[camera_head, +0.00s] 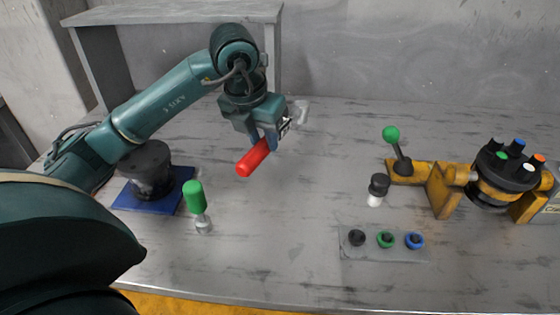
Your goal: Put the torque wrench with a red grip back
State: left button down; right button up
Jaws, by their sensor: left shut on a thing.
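The torque wrench with a red grip (254,157) is held in my left gripper (272,138). The gripper is shut on it, with its fingers pointing down around the shaft behind the red grip. The wrench lies aslant, the red grip towards the lower left and the grey metal head (301,112) towards the upper right. It appears held above the grey table (300,250), though the exact gap is hard to tell. My right gripper does not show.
A grey shelf (180,15) stands behind. To the right are a yellow fixture (441,190) with a green-knobbed lever, a black-and-white piece (378,188), and a tray (400,254) with rings.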

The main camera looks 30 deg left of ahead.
aim_at(264, 156)
pick_arm(q)
notch_tip(264, 156, down, 5)
jog(key=shift+r, duration=0.1)
notch_tip(264, 156, down, 3)
jog(key=shift+f+b, duration=0.1)
jog(key=shift+b, duration=0.2)
jog(key=shift+f, duration=0.3)
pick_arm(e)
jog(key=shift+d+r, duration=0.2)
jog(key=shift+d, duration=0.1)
pick_arm(q)
jog(key=shift+f, duration=0.15)
jog(key=c, duration=1.5)
grip_release()
jog(key=o, duration=0.4)
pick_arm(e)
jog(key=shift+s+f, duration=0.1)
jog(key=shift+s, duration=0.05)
